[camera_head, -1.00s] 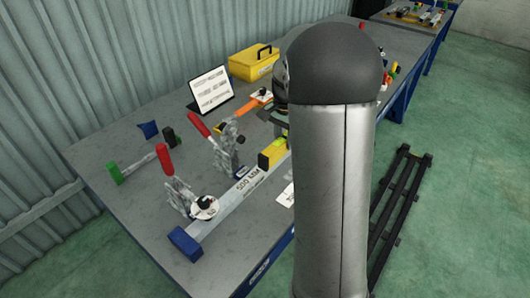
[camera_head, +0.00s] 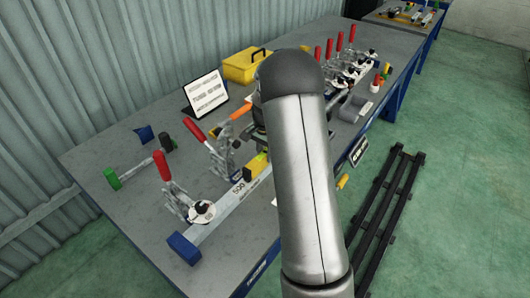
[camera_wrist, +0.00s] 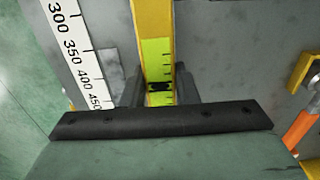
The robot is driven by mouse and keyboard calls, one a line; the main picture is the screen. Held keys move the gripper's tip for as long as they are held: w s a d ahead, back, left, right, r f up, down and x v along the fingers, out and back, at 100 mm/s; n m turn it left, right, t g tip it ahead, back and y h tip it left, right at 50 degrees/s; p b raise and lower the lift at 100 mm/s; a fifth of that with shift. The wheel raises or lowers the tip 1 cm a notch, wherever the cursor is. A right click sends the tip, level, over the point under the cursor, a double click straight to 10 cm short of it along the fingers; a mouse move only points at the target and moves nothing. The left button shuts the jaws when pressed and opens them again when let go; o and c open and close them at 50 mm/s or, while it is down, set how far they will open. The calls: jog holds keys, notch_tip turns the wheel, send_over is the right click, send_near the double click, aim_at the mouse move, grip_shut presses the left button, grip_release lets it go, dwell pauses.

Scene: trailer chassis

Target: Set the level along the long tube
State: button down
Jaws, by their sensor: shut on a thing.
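The long grey tube (camera_head: 215,218) lies along the bench, with a blue end (camera_head: 184,248) and a "500" marking. The yellow level (camera_head: 257,166) is at the tube's far visible part, beside my arm. In the wrist view the level (camera_wrist: 153,20) runs up the picture, with a lime-green vial and dark marks. My gripper (camera_wrist: 159,88) is shut on the level, one dark finger on each side. My arm hides the gripper and the tube's far end in the head view. I cannot tell whether the level touches the tube.
Red-handled clamps (camera_head: 175,190) stand beside the tube, with more (camera_head: 340,62) at the back. A numbered scale (camera_wrist: 78,55) lies left of the level in the wrist view.

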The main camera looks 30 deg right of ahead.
jog(key=shift+f, duration=0.15)
jog(key=c, duration=1.1)
grip_release()
